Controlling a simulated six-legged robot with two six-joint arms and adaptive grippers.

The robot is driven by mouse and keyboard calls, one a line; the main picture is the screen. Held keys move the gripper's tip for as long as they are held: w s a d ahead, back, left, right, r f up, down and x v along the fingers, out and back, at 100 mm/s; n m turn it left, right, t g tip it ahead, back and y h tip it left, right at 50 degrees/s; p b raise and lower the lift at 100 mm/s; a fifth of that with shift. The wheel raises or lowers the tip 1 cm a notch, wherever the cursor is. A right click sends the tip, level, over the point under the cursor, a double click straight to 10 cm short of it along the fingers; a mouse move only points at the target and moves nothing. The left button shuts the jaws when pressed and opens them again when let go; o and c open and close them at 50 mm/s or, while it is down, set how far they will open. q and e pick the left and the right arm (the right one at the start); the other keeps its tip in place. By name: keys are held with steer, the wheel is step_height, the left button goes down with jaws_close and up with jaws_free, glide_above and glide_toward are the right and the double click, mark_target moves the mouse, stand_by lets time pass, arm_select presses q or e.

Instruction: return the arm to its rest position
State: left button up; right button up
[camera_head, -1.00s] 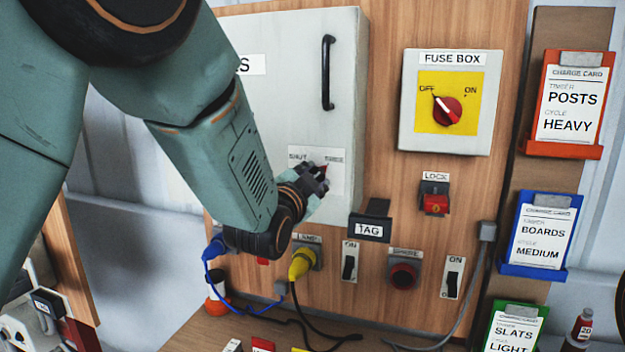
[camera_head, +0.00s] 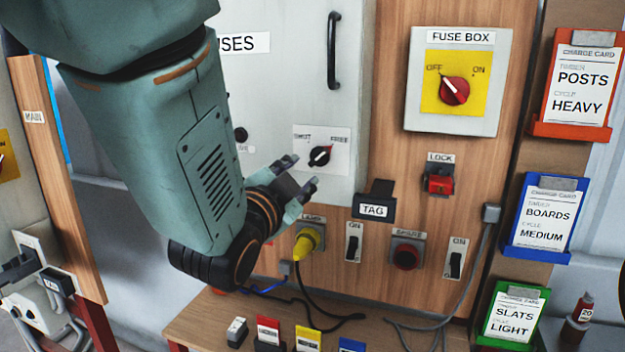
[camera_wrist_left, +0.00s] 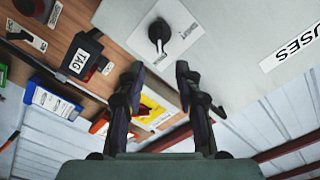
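My left arm (camera_head: 180,150) comes in from the upper left and hangs in front of the grey cabinet. My left gripper (camera_head: 303,173) is open and empty, its fingers spread just below and left of the black rotary knob (camera_head: 320,156) on the cabinet door. The gripper and knob look apart. In the left wrist view the two fingertips (camera_wrist_left: 160,70) stand apart with nothing held between them, and the knob (camera_wrist_left: 159,32) on its white plate lies beyond them. My right gripper is in neither view.
The fuse box (camera_head: 455,82), lock (camera_head: 439,181), tag holder (camera_head: 374,205) and yellow plug (camera_head: 305,243) are on the wooden panel. Charge card holders (camera_head: 583,85) hang at right. A wooden bench (camera_head: 200,325) with coloured blocks lies below. A wooden post (camera_head: 65,180) stands left.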

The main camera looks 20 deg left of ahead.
arm_select(q)
steer(key=shift+s, duration=0.9)
steer(key=s+a+f+n+g+b, duration=0.25)
steer(key=s+f+n+g, duration=0.2)
steer(key=f, duration=1.35)
steer(key=s+a+f+n+g+b, duration=0.1)
steer(key=s+f+n+g+b, duration=0.35)
steer(key=f, duration=1.25)
steer(key=s+f+n+g+b, duration=0.1)
steer(key=s+f+g+b, duration=0.4)
steer(key=s+f, duration=1.9)
steer(key=s+g, duration=0.2)
steer(key=g, duration=0.2)
steer(key=shift+a+f+y, duration=0.25)
steer(key=shift+f+y, duration=0.05)
steer(key=shift+c, duration=0.3)
